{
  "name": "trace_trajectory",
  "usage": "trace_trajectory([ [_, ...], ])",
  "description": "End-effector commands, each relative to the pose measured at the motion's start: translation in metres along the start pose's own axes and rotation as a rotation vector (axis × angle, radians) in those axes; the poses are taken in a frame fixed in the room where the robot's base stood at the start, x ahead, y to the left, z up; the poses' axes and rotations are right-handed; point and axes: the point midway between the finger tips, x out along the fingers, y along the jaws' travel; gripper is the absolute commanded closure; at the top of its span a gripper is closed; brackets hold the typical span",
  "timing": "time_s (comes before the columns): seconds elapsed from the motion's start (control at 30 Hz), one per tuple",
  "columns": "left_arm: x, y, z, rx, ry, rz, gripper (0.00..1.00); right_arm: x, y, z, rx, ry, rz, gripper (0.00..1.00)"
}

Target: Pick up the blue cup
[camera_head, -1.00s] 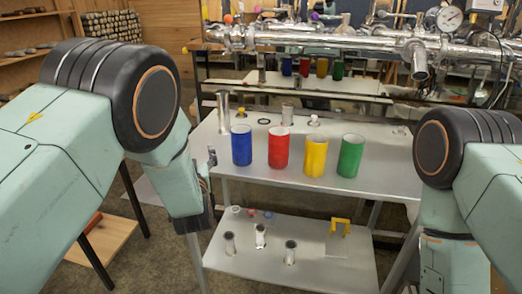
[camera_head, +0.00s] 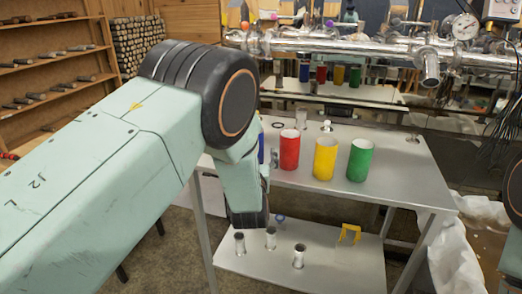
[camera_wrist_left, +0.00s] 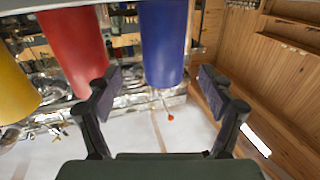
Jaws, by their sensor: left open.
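The blue cup (camera_head: 261,150) stands on the metal table's upper top (camera_head: 400,180), mostly hidden behind my left arm in the head view. The left wrist view shows the blue cup (camera_wrist_left: 163,42) large, in line with the gap between the fingers. My left gripper (camera_wrist_left: 160,86) is open, with one finger on each side of that gap. I cannot tell how deep the cup sits between them, and no grip shows. In the head view the left gripper is mostly hidden behind my arm. My right gripper is out of view.
A red cup (camera_head: 289,149) stands close beside the blue one, then a yellow cup (camera_head: 325,159) and a green cup (camera_head: 360,160). The red cup (camera_wrist_left: 75,45) is near one finger in the wrist view. Metal pipes (camera_head: 350,45) run behind. A lower shelf (camera_head: 340,265) holds small metal cylinders.

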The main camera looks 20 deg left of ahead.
Motion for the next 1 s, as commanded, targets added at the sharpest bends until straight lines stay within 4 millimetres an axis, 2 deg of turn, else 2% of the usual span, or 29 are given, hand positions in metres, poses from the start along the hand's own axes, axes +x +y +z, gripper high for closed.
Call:
trace_trajectory([
  [0.53, 0.059, 0.001, 0.009, -0.002, 0.0, -0.003, 0.19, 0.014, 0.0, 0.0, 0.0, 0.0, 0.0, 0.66],
  [0.9, 0.066, 0.003, 0.008, 0.0, -0.001, 0.0, 0.19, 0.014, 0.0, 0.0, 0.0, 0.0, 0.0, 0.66],
  [1.0, 0.065, 0.003, 0.008, 0.0, -0.001, 0.0, 0.27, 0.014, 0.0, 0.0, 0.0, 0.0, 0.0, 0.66],
])
